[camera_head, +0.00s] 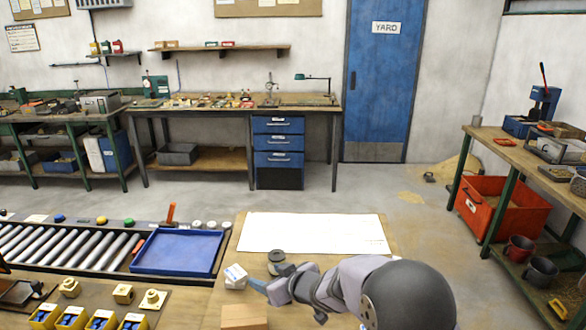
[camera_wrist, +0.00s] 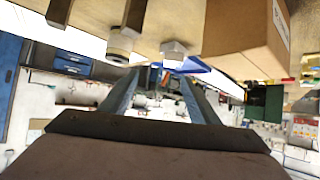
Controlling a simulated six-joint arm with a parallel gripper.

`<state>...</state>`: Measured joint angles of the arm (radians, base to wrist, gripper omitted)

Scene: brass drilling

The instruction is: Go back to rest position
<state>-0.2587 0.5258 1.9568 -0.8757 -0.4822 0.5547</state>
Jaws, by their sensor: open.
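My gripper (camera_head: 258,284) is low over the wooden bench (camera_head: 200,310) at the front, to the left of my dark round arm joint. In the wrist view my gripper (camera_wrist: 156,78) shows two blue-grey fingers spread apart, with nothing between them. The wrist picture appears upside down. Close by are a small white box (camera_head: 235,272), a dark round tin (camera_head: 276,258) and a cardboard box (camera_head: 244,316). The cardboard box (camera_wrist: 240,30) looms large in the wrist view. I cannot tell whether the fingers touch the white box.
A blue tray (camera_head: 178,252) lies left, beside a roller conveyor (camera_head: 60,245). Brass parts (camera_head: 123,293) and yellow-and-blue holders (camera_head: 72,318) stand at front left. A white sheet (camera_head: 315,232) lies flat behind my arm. A shelf bench (camera_head: 520,160) with a red bin (camera_head: 500,208) is right.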

